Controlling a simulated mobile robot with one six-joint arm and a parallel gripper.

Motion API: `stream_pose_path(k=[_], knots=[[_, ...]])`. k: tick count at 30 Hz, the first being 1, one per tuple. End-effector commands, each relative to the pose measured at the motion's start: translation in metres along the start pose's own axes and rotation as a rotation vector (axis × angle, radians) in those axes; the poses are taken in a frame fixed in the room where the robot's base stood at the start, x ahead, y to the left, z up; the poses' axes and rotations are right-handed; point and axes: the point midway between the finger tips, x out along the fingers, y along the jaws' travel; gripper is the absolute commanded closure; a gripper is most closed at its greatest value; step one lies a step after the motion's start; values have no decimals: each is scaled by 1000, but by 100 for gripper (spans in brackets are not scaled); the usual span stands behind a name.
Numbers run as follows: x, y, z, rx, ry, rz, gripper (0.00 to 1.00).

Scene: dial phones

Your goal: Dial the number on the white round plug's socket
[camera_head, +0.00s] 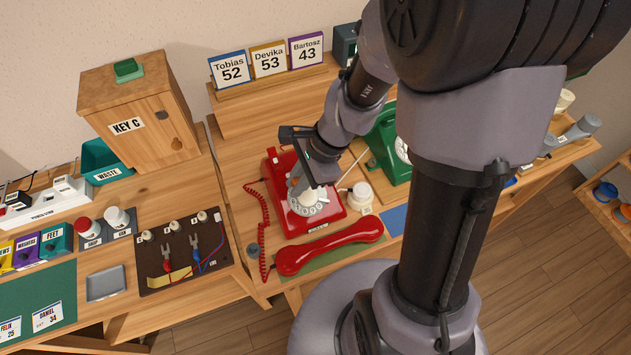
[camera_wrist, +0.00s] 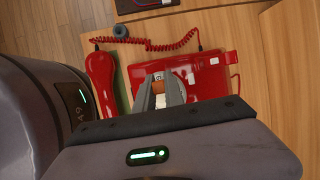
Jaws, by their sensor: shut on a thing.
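The red phone (camera_head: 328,208) stands on the desk with its pale round dial (camera_head: 297,207) facing up. It also shows in the wrist view (camera_wrist: 212,72). Its red handset (camera_head: 330,247) lies off the phone, in front of it. My gripper (camera_head: 310,190) points down over the dial, its fingers shut on a pale part there, apparently a knob. The wrist view shows the fingers (camera_wrist: 160,92) close over the phone, but their tips are partly hidden. A white power strip (camera_head: 45,205) with plugs stands at the far left. Its socket numbers are too small to read.
A green phone (camera_head: 384,145) stands behind right, beside a white round object (camera_head: 361,196). Name cards (camera_head: 268,62) read Tobias 52, Devika 53 and Bartosz 43. A wooden KEY C box (camera_head: 135,115) and a dark tool board (camera_head: 183,250) stand left. The coiled red cord (camera_head: 264,222) runs beside the phone.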

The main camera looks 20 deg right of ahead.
Motion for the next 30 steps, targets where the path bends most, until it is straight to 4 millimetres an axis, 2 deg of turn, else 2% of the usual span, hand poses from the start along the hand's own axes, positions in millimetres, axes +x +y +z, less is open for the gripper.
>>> stream_pose_path(k=[4, 11, 18, 30], knots=[[2, -3, 8, 1, 0, 0, 100], [2, -3, 7, 2, 0, 0, 100], [14, -4, 2, 1, 0, 1, 100], [13, -6, 2, 1, 0, 0, 100]])
